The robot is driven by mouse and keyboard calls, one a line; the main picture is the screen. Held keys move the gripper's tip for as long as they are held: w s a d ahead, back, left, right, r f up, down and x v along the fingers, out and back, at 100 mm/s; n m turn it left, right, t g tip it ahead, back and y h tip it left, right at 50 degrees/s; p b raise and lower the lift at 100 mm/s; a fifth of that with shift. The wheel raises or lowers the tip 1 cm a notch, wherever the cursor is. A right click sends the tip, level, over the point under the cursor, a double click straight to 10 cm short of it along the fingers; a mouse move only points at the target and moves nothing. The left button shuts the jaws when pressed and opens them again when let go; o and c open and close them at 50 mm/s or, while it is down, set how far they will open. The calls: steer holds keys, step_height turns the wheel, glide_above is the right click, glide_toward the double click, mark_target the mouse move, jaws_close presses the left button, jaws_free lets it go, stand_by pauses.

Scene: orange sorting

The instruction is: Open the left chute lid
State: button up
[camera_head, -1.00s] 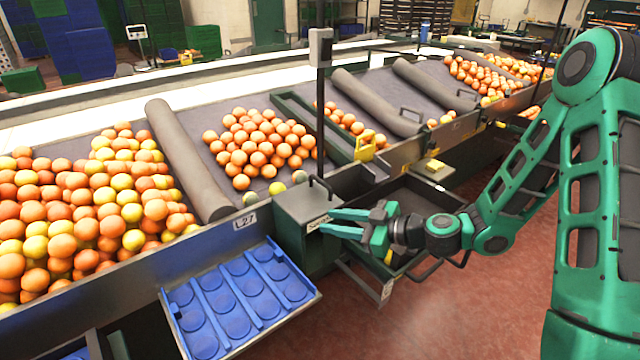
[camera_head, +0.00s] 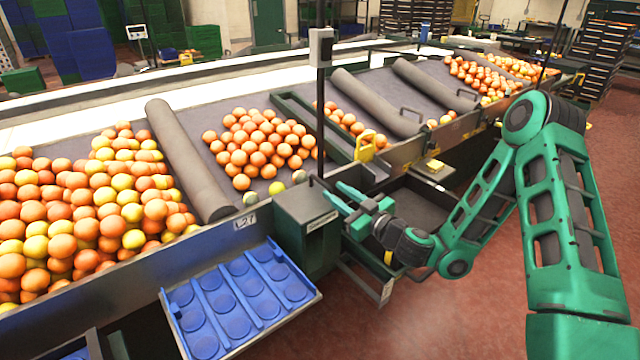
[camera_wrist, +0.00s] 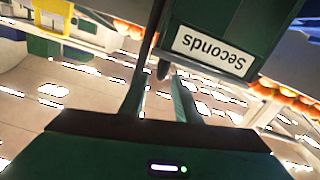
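A dark green chute box (camera_head: 300,230) with a white label reading "Seconds" stands at the front edge of the sorting line, in the middle of the head view. Its top, the lid (camera_head: 300,203), lies flat and looks closed. In the wrist view the label (camera_wrist: 212,52) appears upside down, close ahead. My gripper (camera_head: 334,191) is at the right side of the box, near the lid's edge, with its two fingers apart. In the wrist view a dark, rounded bar end (camera_wrist: 164,69) shows between the fingers; I cannot tell whether they touch it.
A thin dark post (camera_head: 320,120) with a grey box rises just behind the lid. A blue tray (camera_head: 240,300) sits left of the chute box, and a dark open bin (camera_head: 425,205) lies right. Oranges (camera_head: 262,145) lie on the sloped belts. Red floor is clear at front right.

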mark_target(315, 177)
steer(key=x, duration=0.8)
jaws_close()
